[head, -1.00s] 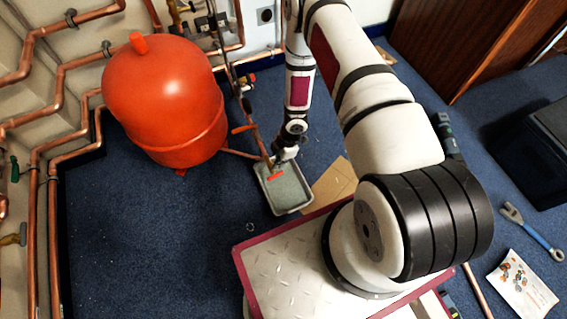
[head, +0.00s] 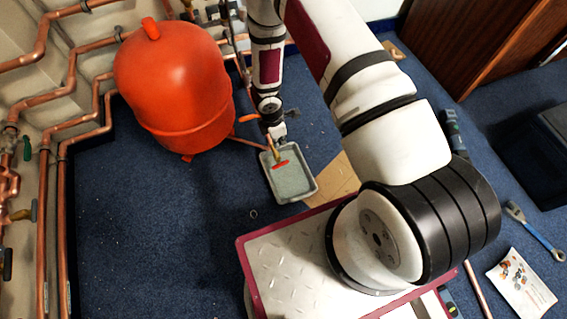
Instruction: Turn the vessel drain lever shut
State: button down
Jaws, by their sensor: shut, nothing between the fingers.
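The orange-red vessel (head: 172,85) stands at the upper left by the pipes. A thin copper pipe runs from near its base to a brass drain valve (head: 274,153). The valve's red lever (head: 281,165) lies roughly crosswise over a grey tray (head: 311,187). My gripper (head: 277,136) is shut and empty, just above and beside the brass valve in the picture. It is small and partly dark here, so I cannot tell whether it touches the valve or the lever.
Another orange lever (head: 249,118) sits on pipework left of my gripper. Flat cardboard (head: 339,178) lies right of the tray. Copper pipes (head: 55,200) line the left wall. Blue carpet (head: 150,235) is open at the lower left. A wrench (head: 533,231) and a leaflet (head: 521,283) lie at right.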

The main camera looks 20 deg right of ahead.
aim_at(284, 163)
jog(key=f+b, duration=0.2)
jog(key=f, duration=0.2)
jog(key=f+h+b, duration=0.1)
jog(key=f+b, duration=0.1)
jog(key=f, duration=0.2)
jog(key=s+d+f+h+b, duration=0.1)
jog(key=f+b, duration=0.2)
jog(key=f, duration=0.2)
jog(key=shift+s, duration=0.1)
